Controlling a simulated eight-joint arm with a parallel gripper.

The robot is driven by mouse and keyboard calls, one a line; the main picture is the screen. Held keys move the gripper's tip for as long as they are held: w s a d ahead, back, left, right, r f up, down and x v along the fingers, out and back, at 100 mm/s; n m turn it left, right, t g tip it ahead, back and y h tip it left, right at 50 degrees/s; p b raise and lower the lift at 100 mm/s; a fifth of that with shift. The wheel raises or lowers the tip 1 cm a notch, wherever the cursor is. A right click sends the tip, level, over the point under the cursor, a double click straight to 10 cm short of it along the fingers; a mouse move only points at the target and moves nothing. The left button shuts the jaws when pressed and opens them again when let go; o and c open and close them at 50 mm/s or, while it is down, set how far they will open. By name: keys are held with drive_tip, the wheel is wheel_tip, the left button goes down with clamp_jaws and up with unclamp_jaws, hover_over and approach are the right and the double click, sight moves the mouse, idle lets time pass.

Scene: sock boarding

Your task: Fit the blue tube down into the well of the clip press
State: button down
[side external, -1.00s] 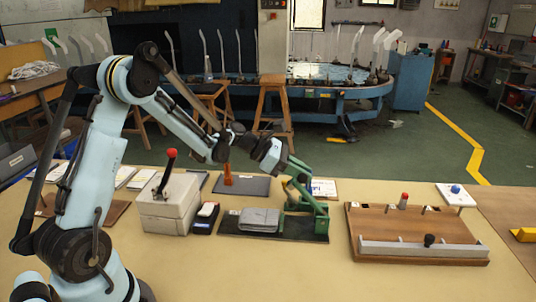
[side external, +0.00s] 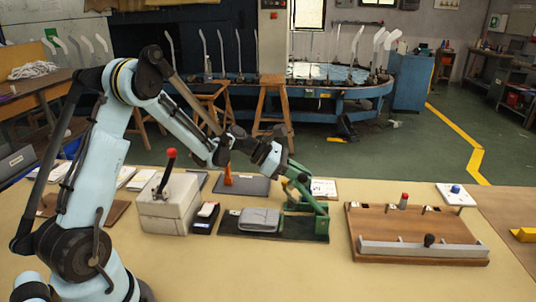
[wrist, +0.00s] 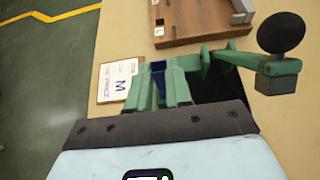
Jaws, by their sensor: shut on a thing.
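My gripper (wrist: 158,78) points down in the wrist view, its two green fingers close together. They are shut on the dark blue tube (wrist: 157,66), of which only a small end shows between the tips. In the side external view my wrist is above the green lever press (side external: 318,222), which looks like the clip press. It stands on a dark plate (side external: 232,232).
A pale block with a red-knobbed lever (side external: 168,205) stands farther left. A wooden board with a metal bar (side external: 420,220) is to the right. A card marked M (wrist: 117,81) lies near the fingers.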

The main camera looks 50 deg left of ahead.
drive_tip(key=shift+f, duration=1.3)
drive_tip(key=c, duration=1)
unclamp_jaws()
drive_tip(key=shift+o, duration=0.2)
drive_tip(key=v, duration=1.2)
